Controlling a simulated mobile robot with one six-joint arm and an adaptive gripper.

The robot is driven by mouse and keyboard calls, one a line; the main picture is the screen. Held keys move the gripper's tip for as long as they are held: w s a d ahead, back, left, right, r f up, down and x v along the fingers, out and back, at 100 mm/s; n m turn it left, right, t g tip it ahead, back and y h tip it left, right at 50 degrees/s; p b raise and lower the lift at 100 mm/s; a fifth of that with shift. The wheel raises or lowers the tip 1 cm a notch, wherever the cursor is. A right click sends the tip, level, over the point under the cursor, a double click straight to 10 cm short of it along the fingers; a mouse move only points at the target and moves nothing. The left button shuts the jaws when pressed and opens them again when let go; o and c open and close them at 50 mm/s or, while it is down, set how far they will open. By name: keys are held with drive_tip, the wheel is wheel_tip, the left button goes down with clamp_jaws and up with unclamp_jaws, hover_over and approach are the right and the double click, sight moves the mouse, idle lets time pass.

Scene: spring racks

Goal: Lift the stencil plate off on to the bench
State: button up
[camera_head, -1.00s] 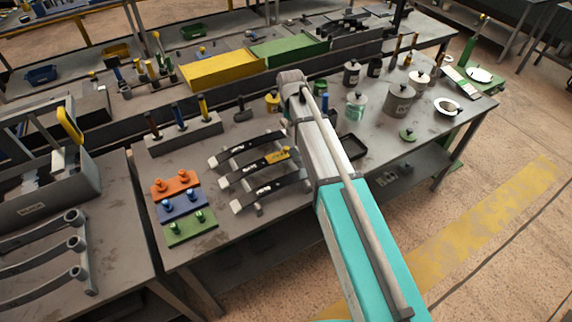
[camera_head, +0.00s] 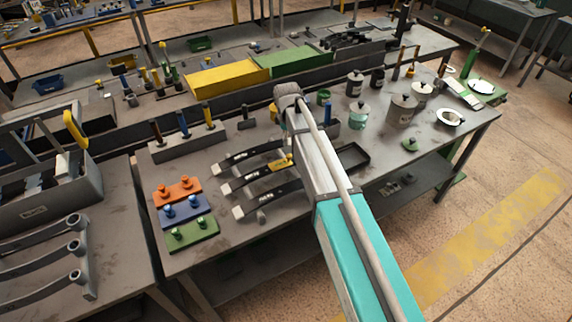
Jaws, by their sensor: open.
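A small yellow piece (camera_head: 282,162) lies across the right part of the middle one of three dark curved bars (camera_head: 263,169) on the bench (camera_head: 232,234). It may be the stencil plate, but it is too small to be sure. My arm covers the right ends of the bars and may hide part of the yellow piece. My gripper is hidden behind the end of my arm, so its fingers and their distance to the yellow piece do not show.
Orange (camera_head: 178,190), blue (camera_head: 184,209) and green (camera_head: 192,234) knobbed plates lie left of the bars. A block with upright handles (camera_head: 188,144) stands behind them. A black tray (camera_head: 353,157) and several canisters (camera_head: 400,111) are to the right. Bare bench shows near the front edge.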

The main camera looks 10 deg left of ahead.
sight(289, 155)
drive_tip(key=shift+w+d+f+b, duration=0.1)
drive_tip(key=shift+w+f+b, duration=0.1)
drive_tip(key=shift+f+b, duration=1.45)
drive_tip(key=shift+w+f+b, duration=0.2)
drive_tip(key=shift+f+b, duration=1.25)
drive_tip(key=shift+f, duration=0.3)
drive_tip(key=shift+w+f+b, duration=0.2)
drive_tip(key=shift+f+b, duration=0.65)
drive_tip(key=shift+w+f+b, duration=0.15)
drive_tip(key=shift+f+b, duration=0.7)
drive_tip(key=shift+f, duration=0.05)
drive_tip(key=shift+w+f+b, duration=0.2)
drive_tip(key=shift+f+b, duration=0.65)
drive_tip(key=shift+c, duration=0.3)
clamp_jaws()
drive_tip(key=shift+r, duration=0.25)
